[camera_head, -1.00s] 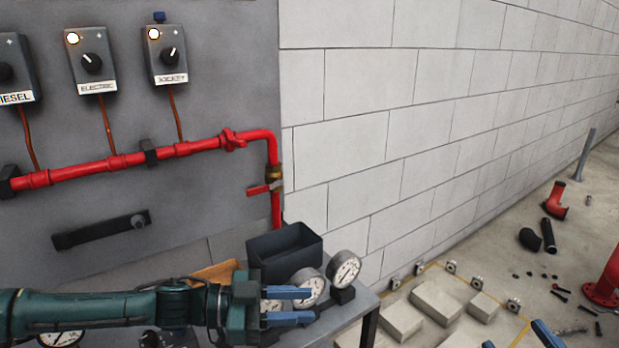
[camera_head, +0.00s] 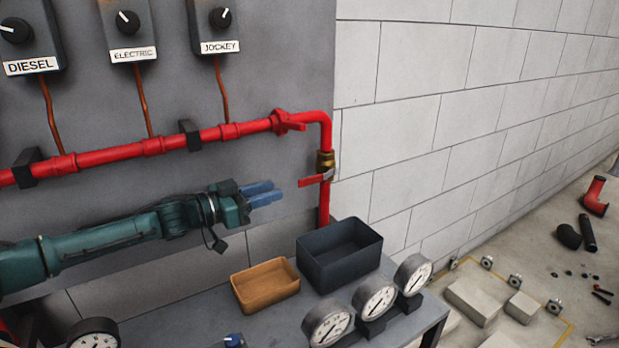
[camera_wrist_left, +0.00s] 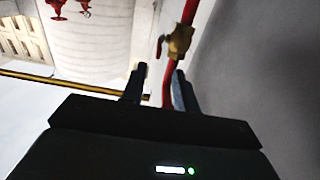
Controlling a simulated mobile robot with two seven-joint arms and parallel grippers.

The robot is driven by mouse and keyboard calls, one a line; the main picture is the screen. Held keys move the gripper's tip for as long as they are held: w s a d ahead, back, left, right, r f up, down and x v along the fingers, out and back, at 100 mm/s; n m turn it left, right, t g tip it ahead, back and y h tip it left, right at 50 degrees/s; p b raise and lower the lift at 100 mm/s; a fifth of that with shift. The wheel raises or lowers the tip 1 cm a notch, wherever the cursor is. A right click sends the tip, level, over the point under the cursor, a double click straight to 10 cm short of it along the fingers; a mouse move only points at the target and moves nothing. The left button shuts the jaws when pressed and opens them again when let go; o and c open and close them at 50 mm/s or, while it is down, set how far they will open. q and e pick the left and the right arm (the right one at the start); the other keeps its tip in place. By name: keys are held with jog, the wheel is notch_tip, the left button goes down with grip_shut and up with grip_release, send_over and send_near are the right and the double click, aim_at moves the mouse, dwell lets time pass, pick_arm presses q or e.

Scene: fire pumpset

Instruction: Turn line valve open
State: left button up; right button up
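The line valve has a brass body (camera_head: 325,160) on the red vertical pipe near the panel's right edge. Its red lever (camera_head: 316,179) points left, roughly level, across the pipe. My left gripper (camera_head: 275,193) is open and empty, just left of the lever and slightly below it, with a gap between. In the left wrist view the brass valve (camera_wrist_left: 178,42) and its red lever (camera_wrist_left: 159,50) appear beyond the two spread fingers (camera_wrist_left: 158,82). My right gripper is not in view.
Below are a dark open bin (camera_head: 340,270), a tan tray (camera_head: 265,285) and several gauges (camera_head: 375,298) on a grey table (camera_head: 190,325). Control boxes (camera_head: 127,30) hang above the red pipe (camera_head: 100,157). A white block wall (camera_head: 430,110) stands to the right.

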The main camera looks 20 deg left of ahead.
aim_at(325, 177)
pick_arm(q)
jog(key=x, duration=1.2)
jog(key=shift+w+d, duration=0.15)
jog(key=shift+d, duration=0.2)
jog(key=c, duration=0.6)
grip_shut()
